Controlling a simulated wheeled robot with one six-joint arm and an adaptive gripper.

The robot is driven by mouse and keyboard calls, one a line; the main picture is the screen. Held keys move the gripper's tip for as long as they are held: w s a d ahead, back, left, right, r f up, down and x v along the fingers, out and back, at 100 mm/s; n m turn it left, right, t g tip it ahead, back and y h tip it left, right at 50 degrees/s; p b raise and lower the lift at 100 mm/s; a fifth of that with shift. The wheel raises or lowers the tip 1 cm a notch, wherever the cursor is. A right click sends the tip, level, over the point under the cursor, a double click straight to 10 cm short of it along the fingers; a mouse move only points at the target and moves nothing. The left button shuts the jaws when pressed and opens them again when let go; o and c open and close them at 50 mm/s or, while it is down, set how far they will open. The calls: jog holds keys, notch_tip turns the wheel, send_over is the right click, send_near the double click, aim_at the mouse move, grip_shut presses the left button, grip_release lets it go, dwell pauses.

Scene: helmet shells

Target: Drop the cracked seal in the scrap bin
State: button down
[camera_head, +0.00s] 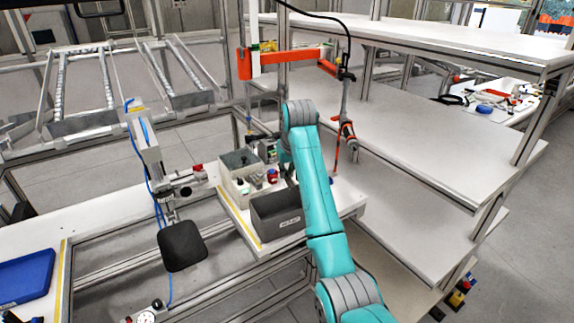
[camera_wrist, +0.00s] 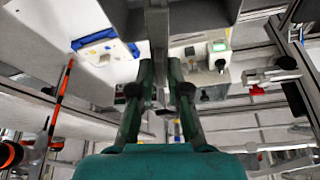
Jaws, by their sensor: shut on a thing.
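My gripper (camera_wrist: 160,92) shows in the wrist view with its two dark green fingers on either side of a thin grey piece. I take this piece to be the cracked seal, but it is seen nearly edge-on and no crack can be made out. In the head view my teal arm hides most of the gripper. A dark grey open box with a small label, likely the scrap bin (camera_head: 272,218), stands on the white bench beside my arm. Grey walls, which may be this bin's, fill the top of the wrist view, close to my fingertips.
A light grey crate (camera_head: 238,163) with small parts stands behind the dark box. An orange-red tool (camera_head: 346,133) hangs right of my arm. White shelves (camera_head: 430,165) rise at right. A black pad (camera_head: 181,246) and a blue tray (camera_head: 27,277) are at left.

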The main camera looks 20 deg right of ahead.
aim_at(288, 173)
jog(key=shift+f, duration=1.6)
jog(key=c, duration=1.1)
grip_release()
jog(key=shift+o, duration=0.2)
jog(key=shift+v, duration=3.75)
jog(key=shift+s, duration=0.1)
